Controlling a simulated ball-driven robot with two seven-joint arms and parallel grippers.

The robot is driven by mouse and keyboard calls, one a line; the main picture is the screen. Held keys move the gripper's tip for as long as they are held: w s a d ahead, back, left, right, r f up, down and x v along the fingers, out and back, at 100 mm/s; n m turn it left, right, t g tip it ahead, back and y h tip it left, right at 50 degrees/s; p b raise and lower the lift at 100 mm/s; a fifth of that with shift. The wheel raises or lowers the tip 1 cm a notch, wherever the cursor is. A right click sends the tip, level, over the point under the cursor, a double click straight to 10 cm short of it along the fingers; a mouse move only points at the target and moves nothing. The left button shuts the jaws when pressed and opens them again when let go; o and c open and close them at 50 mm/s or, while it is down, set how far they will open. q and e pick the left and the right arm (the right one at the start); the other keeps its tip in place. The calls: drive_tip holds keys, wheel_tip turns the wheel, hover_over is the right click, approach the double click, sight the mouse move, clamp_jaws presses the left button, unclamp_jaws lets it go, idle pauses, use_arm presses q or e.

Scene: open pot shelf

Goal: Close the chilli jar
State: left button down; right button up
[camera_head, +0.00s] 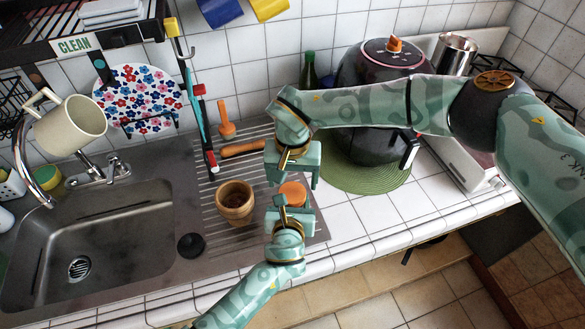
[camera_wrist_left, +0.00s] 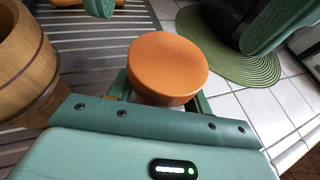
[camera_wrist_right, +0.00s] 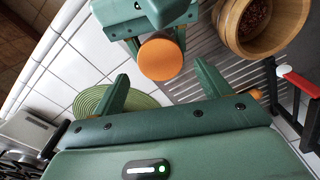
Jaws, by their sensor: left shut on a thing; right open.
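The open chilli jar (camera_head: 235,203) is a round wooden pot standing upright on the ribbed drainboard. Dark red flakes show inside it in the right wrist view (camera_wrist_right: 258,22). It also shows at the left edge of the left wrist view (camera_wrist_left: 22,62). My left gripper (camera_head: 290,205) is shut on the orange round lid (camera_head: 293,190), just right of the jar and apart from it. The lid shows face-on in the left wrist view (camera_wrist_left: 168,66) and in the right wrist view (camera_wrist_right: 160,58). My right gripper (camera_head: 298,172) is open and empty, just behind the lid.
A sink (camera_head: 90,240) lies left, with a black plug (camera_head: 191,245) on its edge. A wooden tool (camera_head: 243,149) lies behind the jar. A large dark pot (camera_head: 375,140) stands on a green mat (camera_head: 365,180). White tiles (camera_head: 365,218) at the right front are clear.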

sight(292, 192)
drive_tip(key=shift+f, duration=2.1)
drive_tip(key=c, duration=1)
drive_tip(key=o, duration=1.1)
drive_tip(key=shift+r, duration=0.15)
drive_tip(key=shift+r, duration=2.15)
drive_tip(key=o, duration=0.4)
